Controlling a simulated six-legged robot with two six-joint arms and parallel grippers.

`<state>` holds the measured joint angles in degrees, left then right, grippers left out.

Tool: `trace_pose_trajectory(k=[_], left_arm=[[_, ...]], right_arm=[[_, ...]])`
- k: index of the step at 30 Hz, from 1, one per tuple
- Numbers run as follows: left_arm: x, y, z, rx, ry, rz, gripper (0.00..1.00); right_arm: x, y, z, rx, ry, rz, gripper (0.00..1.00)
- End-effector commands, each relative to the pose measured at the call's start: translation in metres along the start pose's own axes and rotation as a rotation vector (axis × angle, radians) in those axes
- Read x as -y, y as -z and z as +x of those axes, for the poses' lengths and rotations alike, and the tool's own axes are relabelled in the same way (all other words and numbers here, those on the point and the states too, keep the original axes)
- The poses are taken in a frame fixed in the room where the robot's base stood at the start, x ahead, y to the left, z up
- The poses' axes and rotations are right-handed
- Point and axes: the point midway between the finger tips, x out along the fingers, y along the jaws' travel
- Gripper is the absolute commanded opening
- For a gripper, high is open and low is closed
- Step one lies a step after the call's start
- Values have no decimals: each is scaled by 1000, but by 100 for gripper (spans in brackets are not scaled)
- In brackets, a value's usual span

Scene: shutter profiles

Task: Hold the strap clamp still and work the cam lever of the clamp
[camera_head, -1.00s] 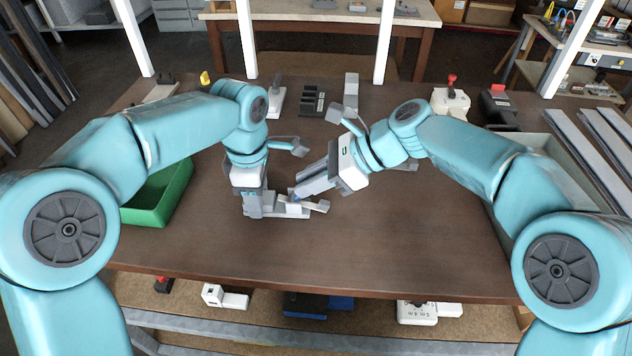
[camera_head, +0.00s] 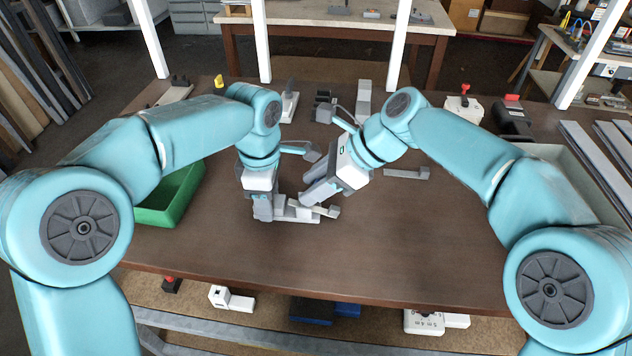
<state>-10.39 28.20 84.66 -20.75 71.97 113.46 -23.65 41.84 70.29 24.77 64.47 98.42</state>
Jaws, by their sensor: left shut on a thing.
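The strap clamp (camera_head: 297,218) is a small, low, light grey piece on the brown table, near the middle. Its pale cam lever (camera_head: 327,211) lies low along its right part. My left gripper (camera_head: 264,208) is shut on the clamp's left end, and its fingers hide that end. My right gripper (camera_head: 308,199) points down and left, with its fingertips at or just above the lever. I cannot tell whether they touch it, or how far apart the fingers are.
A green bin (camera_head: 172,200) stands left of my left gripper. A flat grey bar (camera_head: 405,174) lies to the right. Small fixtures, including a white block with a red knob (camera_head: 464,108), line the back edge. The table's front and right middle are clear.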

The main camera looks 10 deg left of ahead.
Motion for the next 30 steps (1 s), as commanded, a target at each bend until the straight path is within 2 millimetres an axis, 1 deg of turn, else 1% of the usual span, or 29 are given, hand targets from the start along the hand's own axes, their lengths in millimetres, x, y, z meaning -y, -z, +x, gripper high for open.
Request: trace_pose_trajectory(k=[8,11,14,21,24,27,30], left_arm=[[0,0,0,0,1,1,10],[0,0,0,0,1,1,10],[0,0,0,-1,1,1,10],[0,0,0,-1,2,1,10],[0,0,0,-1,2,1,10],[0,0,0,-1,2,1,10],[0,0,0,-1,2,1,10]], right_arm=[[0,0,0,0,1,0,47],[1,0,-6,1,2,0,47],[1,0,-22,2,5,0,47],[1,0,-77,1,6,-1,47],[1,1,-96,1,5,0,47],[1,0,-110,1,3,0,47],[0,0,-118,0,1,0,47]])
